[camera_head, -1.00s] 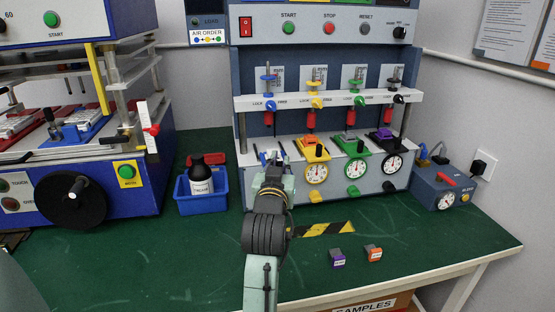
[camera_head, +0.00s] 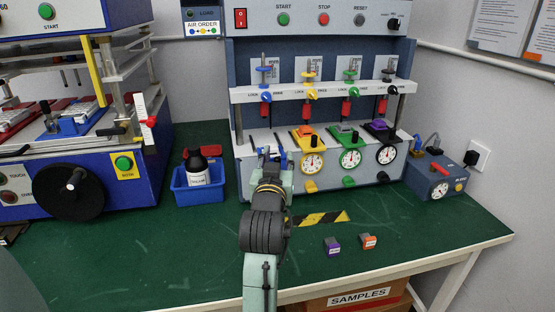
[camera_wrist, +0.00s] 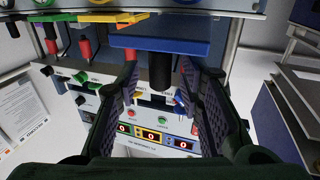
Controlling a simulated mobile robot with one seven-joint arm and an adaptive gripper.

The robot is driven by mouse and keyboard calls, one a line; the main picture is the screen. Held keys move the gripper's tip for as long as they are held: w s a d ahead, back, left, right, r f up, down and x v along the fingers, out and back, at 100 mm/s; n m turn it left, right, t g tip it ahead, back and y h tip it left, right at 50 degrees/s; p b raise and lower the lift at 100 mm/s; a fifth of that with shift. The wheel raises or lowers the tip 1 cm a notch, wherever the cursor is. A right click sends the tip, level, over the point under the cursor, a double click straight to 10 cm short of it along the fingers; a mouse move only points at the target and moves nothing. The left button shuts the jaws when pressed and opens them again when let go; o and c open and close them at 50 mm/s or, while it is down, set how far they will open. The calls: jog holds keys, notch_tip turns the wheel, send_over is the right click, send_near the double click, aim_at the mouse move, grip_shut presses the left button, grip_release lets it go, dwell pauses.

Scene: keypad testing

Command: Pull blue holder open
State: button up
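The blue holder (camera_wrist: 165,45) shows as a flat blue plate across the upper wrist view, with a black handle (camera_wrist: 161,70) hanging from it. My gripper (camera_wrist: 163,92) is open, with one finger on each side of the handle and visible gaps between them. In the head view my gripper (camera_head: 271,160) is at the left station of the test machine (camera_head: 255,115). It hides most of the blue holder there; only small blue bits show beside the fingers.
A blue tray with a black bottle (camera_head: 197,170) is left of my arm. Purple (camera_head: 332,247) and orange (camera_head: 369,241) blocks lie on the green table (camera_head: 200,255).

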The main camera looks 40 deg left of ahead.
jog(key=v, duration=0.7)
jog(key=shift+s+d, duration=0.15)
jog(key=shift+s, duration=0.05)
dwell(0.4)
